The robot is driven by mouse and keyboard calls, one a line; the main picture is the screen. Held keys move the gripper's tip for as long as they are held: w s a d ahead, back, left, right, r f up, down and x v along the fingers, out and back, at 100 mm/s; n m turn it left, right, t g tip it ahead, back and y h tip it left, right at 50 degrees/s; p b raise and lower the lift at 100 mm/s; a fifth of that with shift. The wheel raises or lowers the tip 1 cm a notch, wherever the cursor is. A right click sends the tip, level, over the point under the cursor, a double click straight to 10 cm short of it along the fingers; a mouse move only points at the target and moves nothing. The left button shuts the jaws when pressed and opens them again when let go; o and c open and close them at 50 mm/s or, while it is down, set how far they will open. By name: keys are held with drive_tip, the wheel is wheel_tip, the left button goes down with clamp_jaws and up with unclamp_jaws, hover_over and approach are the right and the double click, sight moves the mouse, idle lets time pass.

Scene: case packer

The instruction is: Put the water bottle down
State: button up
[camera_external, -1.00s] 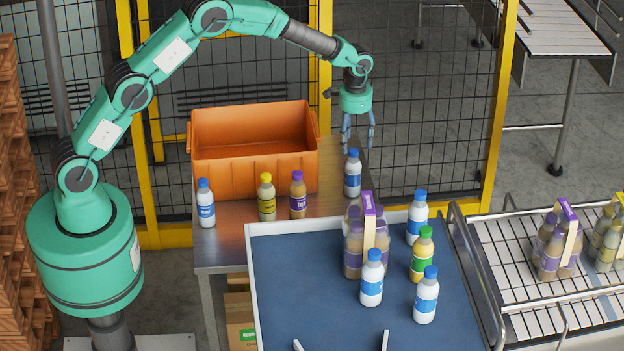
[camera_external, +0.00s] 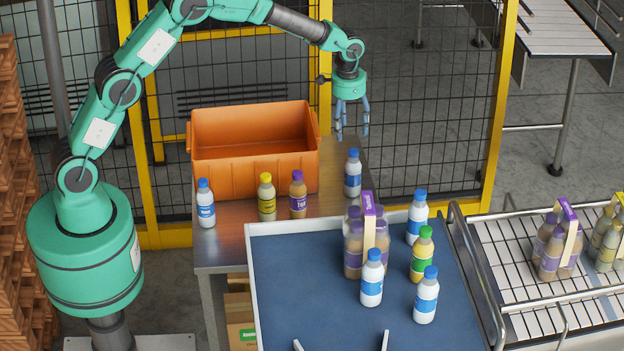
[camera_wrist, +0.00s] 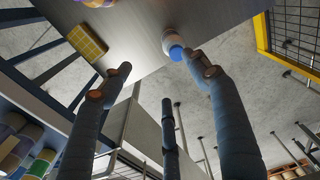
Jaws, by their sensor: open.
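A white water bottle (camera_external: 353,176) with a blue cap and blue label stands upright on the metal table's right end, right of the orange crate. My gripper (camera_external: 351,130) is open and empty in the air just above this bottle, with a small gap between fingertips and cap. In the wrist view my fingers (camera_wrist: 160,78) are spread apart. A white bottle with a blue cap (camera_wrist: 171,43) shows beyond them, near the tip of the right finger and at the edge of a grey surface.
The orange crate (camera_external: 255,180) sits on the metal table (camera_external: 228,240). A white-blue bottle (camera_external: 205,204), a yellow-capped bottle (camera_external: 266,198) and a purple-capped bottle (camera_external: 298,196) stand before it. The blue tray table (camera_external: 300,290) holds several bottles and a purple-handled pack. A mesh fence (camera_external: 430,120) stands behind.

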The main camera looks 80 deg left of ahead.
drive_tip(key=s+d+r+t, duration=0.1)
drive_tip(key=s+d+r, duration=0.4)
drive_tip(key=s+r, duration=0.25)
drive_tip(key=s+d+r+m+t, duration=0.1)
drive_tip(key=s+d+r, duration=0.4)
drive_tip(key=s+r, duration=0.3)
drive_tip(key=s+d+r, duration=0.5)
drive_tip(key=s+r, duration=0.1)
drive_tip(key=r, duration=0.3)
drive_tip(key=s+d+t, duration=0.1)
drive_tip(key=s+d, duration=0.3)
drive_tip(key=s, duration=1)
drive_tip(key=s+d+m+t, duration=0.1)
drive_tip(key=s+d, duration=0.3)
drive_tip(key=s, duration=1)
drive_tip(key=shift+s+d+r+t, duration=0.25)
drive_tip(key=shift+d+t, duration=0.15)
drive_tip(key=shift+t, duration=0.1)
drive_tip(key=shift+f, duration=0.1)
wheel_tip(320, 180, down, 15)
drive_tip(key=b, duration=1.5)
drive_tip(key=shift+o, duration=0.5)
drive_tip(key=shift+r, duration=0.25)
